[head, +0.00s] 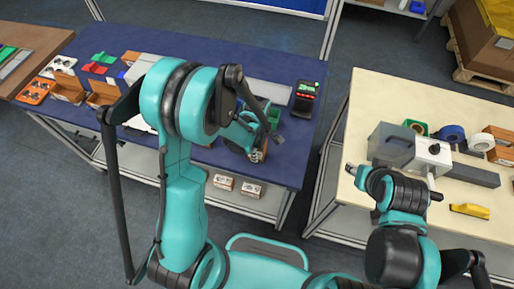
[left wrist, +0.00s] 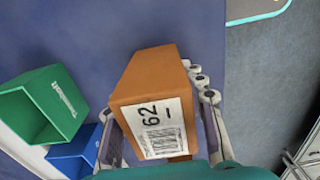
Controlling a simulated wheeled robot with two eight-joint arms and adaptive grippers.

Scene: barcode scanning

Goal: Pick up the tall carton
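The carton is orange-brown with a white label reading 62 and a barcode. It sits in the middle of the left wrist view (left wrist: 150,75). The fingers of my left gripper (left wrist: 165,125) lie along both sides of it; the carton hides part of the left finger, and firm contact on both sides cannot be made out. In the head view my left gripper (head: 258,150) is low near the blue table's front edge, and the carton is mostly hidden there. My right gripper (head: 395,185) is over the cream table, its fingers unclear.
A green bin (left wrist: 62,105) and a blue bin (left wrist: 82,150) lie left of the carton. A dark device with a lit display (head: 306,95) stands at the blue table's (head: 230,60) right end. The cream table (head: 375,90) holds a grey machine (head: 395,145), tape rolls (head: 452,133) and a yellow tool (head: 469,210).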

